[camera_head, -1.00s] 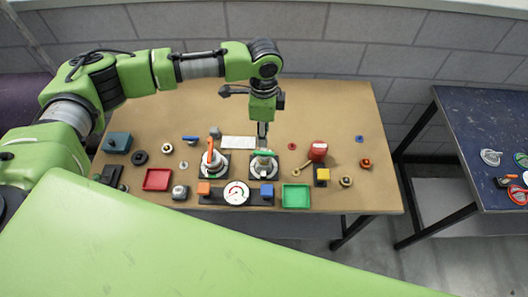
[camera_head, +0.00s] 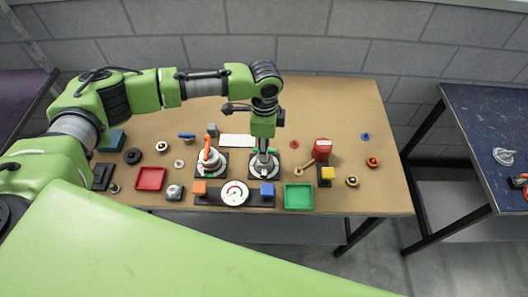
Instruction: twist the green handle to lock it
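The green handle (camera_head: 273,150) sits on a round light-grey fitting (camera_head: 264,171) on a dark square plate, near the middle of the table. Only small green bits show, on either side of my gripper. My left gripper (camera_head: 263,156) points straight down over this fitting, with its fingers at the handle. The fingers are dark and small in the picture, so I cannot tell whether they are closed on the handle. My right gripper is not in view.
A matching fitting with an orange handle (camera_head: 207,150) stands just left. In front are a gauge panel (camera_head: 234,193) and a green tray (camera_head: 298,196). A red cylinder (camera_head: 322,149) stands to the right. A red tray (camera_head: 150,178) lies at left.

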